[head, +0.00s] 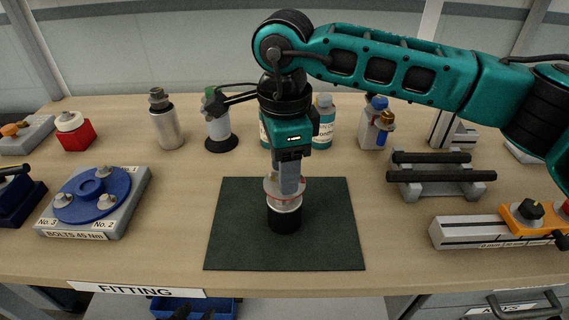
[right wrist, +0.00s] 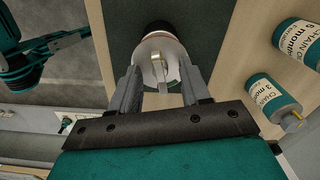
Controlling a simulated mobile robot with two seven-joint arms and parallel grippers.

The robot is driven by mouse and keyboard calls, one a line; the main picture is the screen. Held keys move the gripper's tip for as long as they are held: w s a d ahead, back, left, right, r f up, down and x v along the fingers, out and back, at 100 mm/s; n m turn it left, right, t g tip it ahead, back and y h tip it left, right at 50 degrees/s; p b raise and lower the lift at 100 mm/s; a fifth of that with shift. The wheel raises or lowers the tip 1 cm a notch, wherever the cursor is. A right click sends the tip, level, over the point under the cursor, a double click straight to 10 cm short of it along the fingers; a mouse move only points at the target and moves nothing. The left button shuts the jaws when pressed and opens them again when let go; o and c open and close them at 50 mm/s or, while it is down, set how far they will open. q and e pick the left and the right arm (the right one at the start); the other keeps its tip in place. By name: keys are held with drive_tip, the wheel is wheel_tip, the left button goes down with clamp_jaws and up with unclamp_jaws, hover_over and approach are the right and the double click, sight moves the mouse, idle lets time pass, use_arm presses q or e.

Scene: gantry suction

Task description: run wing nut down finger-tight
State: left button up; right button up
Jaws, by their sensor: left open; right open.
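A round metal part with a red ring and a black base (head: 284,215) stands upright on the dark green mat (head: 335,235). My right gripper (head: 290,185) points straight down over it. In the right wrist view my right gripper (right wrist: 160,85) has its two grey fingers apart, either side of the part's pale round top (right wrist: 149,62). A small upright metal tab, seemingly the wing nut (right wrist: 160,92), stands between the fingers, with gaps on both sides. In the head view the fingers hide the nut. My left gripper cannot be made out; only teal arm parts show at the wrist view's upper left.
A blue disc with bolts on a grey block (head: 120,225) stands left of the mat. Bottles, including a silver one (head: 167,125), line the back. A rack with black bars (head: 432,185) and a grey rail (head: 475,232) stand right. The mat around the part is clear.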

clamp_jaws()
idle(0.4)
